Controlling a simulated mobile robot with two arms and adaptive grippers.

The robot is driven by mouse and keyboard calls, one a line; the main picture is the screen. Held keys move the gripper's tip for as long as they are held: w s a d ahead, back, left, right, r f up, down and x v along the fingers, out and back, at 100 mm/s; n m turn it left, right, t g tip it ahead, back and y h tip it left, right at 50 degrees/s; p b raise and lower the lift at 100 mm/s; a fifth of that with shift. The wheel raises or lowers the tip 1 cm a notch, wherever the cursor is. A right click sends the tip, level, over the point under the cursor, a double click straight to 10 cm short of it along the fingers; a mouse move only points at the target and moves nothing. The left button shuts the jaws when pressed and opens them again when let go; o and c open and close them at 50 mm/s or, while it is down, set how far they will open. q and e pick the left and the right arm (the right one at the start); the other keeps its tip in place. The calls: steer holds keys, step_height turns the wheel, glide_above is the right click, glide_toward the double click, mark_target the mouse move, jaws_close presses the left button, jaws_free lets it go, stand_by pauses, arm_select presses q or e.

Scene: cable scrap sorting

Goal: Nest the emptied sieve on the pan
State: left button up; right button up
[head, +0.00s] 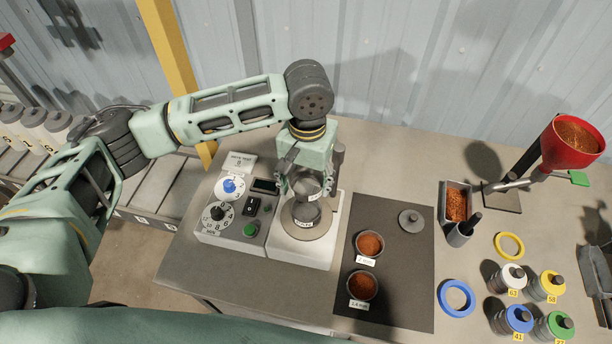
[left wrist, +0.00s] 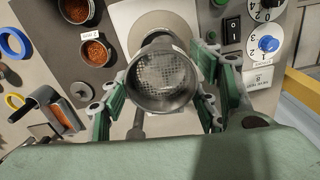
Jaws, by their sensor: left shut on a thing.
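My left gripper (head: 306,184) is shut on a grey round sieve (head: 308,188) and holds it over the shaker plate. In the left wrist view the sieve (left wrist: 161,80) sits between the green fingers, and its mesh floor looks bare. A grey labelled pan (head: 304,210) stands on the round shaker plate just below the sieve. The sieve hides much of the pan, so I cannot tell whether the two touch. My right gripper is not in view.
The shaker's control panel (head: 229,212) is to the left. On the dark mat (head: 400,290) are two bowls of copper-coloured granules (head: 369,243) (head: 362,285) and a grey lid (head: 411,221). A red hopper (head: 570,143), a scrap tray (head: 455,203) and coloured rings and jars stand right.

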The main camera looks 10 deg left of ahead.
mark_target(307, 187)
arm_select(q)
steer(key=shift+f, duration=0.7)
steer(key=shift+f+b, duration=0.7)
steer(key=shift+f, duration=0.15)
step_height(307, 187, down, 5)
steer(key=b, duration=0.5)
steer(key=shift+r, duration=0.2)
steer(key=shift+f, duration=0.6)
steer(key=shift+p, duration=0.85)
